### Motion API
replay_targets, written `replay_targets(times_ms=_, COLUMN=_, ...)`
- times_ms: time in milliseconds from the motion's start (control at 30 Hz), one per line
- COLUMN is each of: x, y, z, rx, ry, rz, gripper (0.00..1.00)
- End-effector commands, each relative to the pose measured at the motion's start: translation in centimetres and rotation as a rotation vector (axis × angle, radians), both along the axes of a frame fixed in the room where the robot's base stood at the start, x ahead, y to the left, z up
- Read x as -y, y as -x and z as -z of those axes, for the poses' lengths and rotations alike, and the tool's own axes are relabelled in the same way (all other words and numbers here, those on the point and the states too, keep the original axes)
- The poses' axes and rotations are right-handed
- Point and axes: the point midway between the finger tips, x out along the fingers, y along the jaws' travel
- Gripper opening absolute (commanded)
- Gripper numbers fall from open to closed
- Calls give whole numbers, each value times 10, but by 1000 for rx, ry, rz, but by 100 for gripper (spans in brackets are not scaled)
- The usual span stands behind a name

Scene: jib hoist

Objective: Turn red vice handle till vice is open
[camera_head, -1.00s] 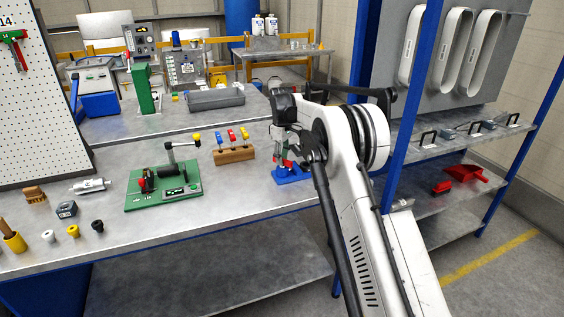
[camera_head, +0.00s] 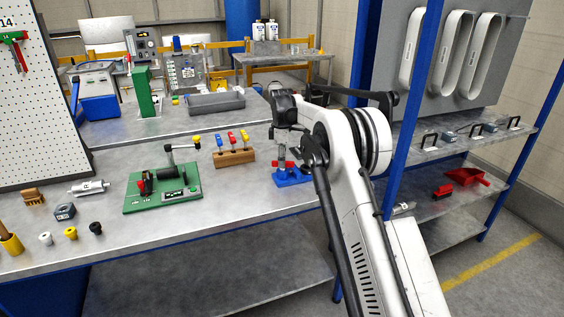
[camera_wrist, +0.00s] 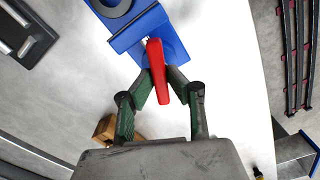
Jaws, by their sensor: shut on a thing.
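The blue vice (camera_head: 291,178) stands on the bench near its right end, beneath my gripper (camera_head: 284,160). Its red handle (camera_head: 279,164) shows in part at the fingertips. In the wrist view, the blue vice body (camera_wrist: 150,28) is at the top, with a round ring-shaped part on it. The red handle (camera_wrist: 156,62) runs lengthwise between the two green-padded fingers of my gripper (camera_wrist: 161,82), which are shut on it. My wrist and fingers hide part of the vice in the head view, so I cannot tell how wide its jaws stand.
A wooden block (camera_head: 234,158) with coloured-handled tools stands left of the vice. A green fixture (camera_head: 163,190) with a lever lies farther left. A blue shelf post (camera_head: 414,110) rises close to my arm's right. Bare bench lies in front of the vice.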

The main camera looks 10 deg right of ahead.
Motion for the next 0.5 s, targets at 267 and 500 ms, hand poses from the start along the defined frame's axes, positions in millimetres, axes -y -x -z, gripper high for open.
replay_targets(times_ms=267, x=0, y=0, z=-1, rx=2, ry=1, rz=-1, gripper=0)
replay_targets(times_ms=500, x=0, y=0, z=-1, rx=1, ry=0, rz=-1, gripper=33)
